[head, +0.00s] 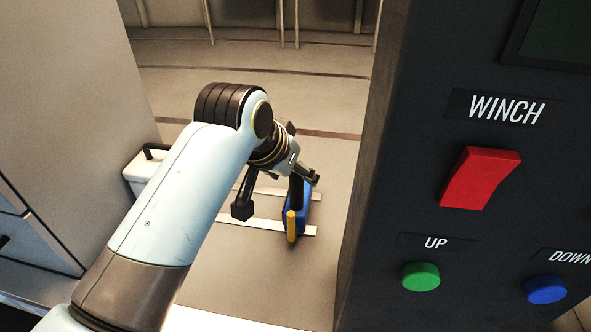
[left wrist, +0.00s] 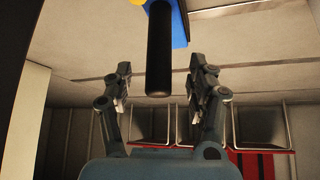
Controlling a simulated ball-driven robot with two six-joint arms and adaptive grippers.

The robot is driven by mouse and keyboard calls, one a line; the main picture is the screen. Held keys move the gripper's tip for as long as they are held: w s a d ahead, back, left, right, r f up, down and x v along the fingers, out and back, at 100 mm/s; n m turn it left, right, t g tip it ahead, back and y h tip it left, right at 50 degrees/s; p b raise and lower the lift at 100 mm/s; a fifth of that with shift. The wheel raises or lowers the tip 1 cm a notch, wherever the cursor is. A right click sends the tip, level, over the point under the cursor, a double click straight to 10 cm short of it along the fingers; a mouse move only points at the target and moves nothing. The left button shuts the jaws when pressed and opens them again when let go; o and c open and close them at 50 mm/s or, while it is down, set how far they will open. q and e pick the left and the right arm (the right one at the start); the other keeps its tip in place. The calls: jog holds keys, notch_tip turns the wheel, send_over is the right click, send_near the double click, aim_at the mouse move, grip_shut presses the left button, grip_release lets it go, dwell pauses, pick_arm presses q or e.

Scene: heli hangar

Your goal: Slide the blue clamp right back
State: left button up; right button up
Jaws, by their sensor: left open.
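The blue clamp (head: 303,207) sits on the floor past the end of my left arm in the head view, with a yellow lever (head: 291,226) at its near end and an upright black handle (head: 296,191). My left gripper (head: 277,188) is open beside the handle, one finger to its left and one at its upper right. In the left wrist view the black handle (left wrist: 159,52) hangs from the blue body (left wrist: 180,24), ahead of and between the open fingers (left wrist: 165,82). I see no contact. My right gripper is out of view.
Two pale strips (head: 262,226) lie on the floor at the clamp. A dark winch panel (head: 455,250) with a red switch (head: 480,178) and green and blue buttons stands close on the right. A white box (head: 137,181) stands left of my arm.

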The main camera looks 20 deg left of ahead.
pick_arm(q)
jog(key=v, duration=0.7)
dwell(0.3)
jog(key=shift+r, duration=0.15)
